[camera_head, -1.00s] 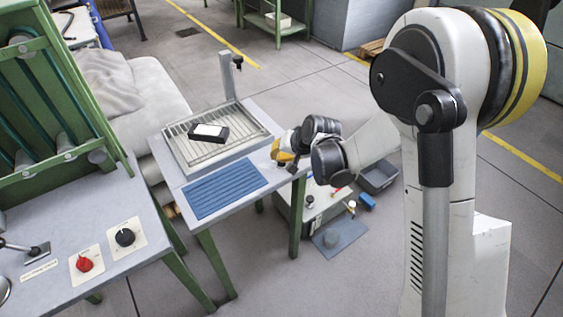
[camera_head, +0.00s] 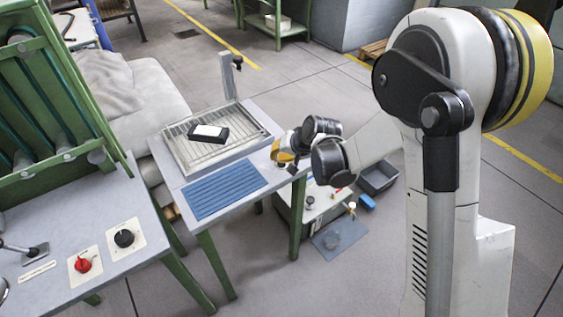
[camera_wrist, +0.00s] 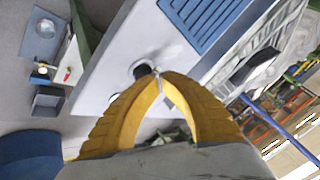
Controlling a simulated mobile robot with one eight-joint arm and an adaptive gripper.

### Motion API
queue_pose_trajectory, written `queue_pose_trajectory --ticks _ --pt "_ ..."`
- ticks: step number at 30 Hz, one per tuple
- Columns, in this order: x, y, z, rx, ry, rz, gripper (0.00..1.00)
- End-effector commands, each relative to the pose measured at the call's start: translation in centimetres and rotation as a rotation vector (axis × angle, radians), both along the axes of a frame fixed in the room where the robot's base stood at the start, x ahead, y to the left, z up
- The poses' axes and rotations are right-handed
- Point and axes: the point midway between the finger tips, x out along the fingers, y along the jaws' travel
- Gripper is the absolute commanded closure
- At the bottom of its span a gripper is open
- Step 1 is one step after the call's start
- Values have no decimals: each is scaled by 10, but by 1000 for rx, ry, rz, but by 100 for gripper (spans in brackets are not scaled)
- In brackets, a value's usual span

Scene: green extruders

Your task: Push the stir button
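My gripper (camera_wrist: 162,78) has yellow fingers whose tips meet, with nothing seen between them. It is over the grey table near a dark round knob-like part (camera_wrist: 143,70), which lies just beside the tips. Whether they touch it, I cannot tell. No stir label is readable, so I cannot say if this part is the stir button. In the head view, my wrist hides the fingertips and this part; only a bit of yellow shows at the table's right edge. A red knob (camera_head: 84,264) and a black knob (camera_head: 124,238) sit on the left panel.
A blue ribbed mat (camera_head: 225,189) and a wire-grid tray (camera_head: 238,148) with a black box (camera_head: 208,133) are on the table. A post (camera_head: 229,78) rises behind the tray. A grey bin (camera_head: 378,177) is on the floor at right.

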Motion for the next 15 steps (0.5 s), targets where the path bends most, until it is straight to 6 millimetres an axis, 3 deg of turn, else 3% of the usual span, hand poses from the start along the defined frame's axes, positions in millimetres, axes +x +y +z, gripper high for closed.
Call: queue_pose_trajectory --ticks 8,15 --pt "0 0 1 0 0 0 100" --pt "0 0 22 0 0 0 100"
